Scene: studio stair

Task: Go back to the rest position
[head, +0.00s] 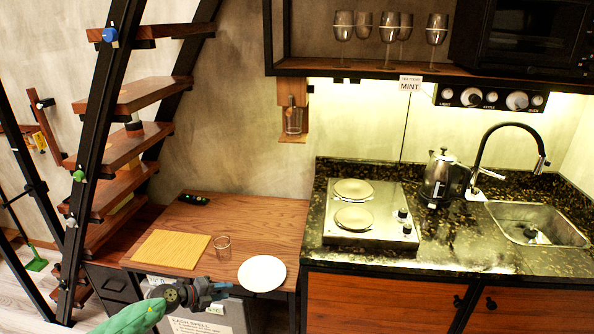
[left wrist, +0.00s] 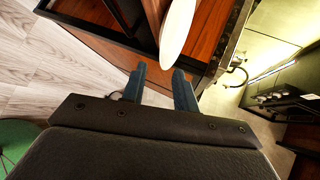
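My left gripper (head: 222,290) reaches in from the bottom left of the head view, in front of the wooden desk's near edge. In the left wrist view its two blue-grey fingers (left wrist: 158,72) stand apart with nothing between them. A white plate (head: 262,273) lies on the desk (head: 262,215), to the right of the gripper. A white disc edge, likely this plate, shows beyond the fingertips in the left wrist view (left wrist: 177,30). My right gripper is in neither view.
A yellow board (head: 171,249) and a clear glass (head: 222,248) stand on the desk. Stairs (head: 125,150) rise at the left. At the right is a counter with a two-plate stove (head: 370,235), kettle (head: 440,180) and sink (head: 540,226). Wood floor shows lower left.

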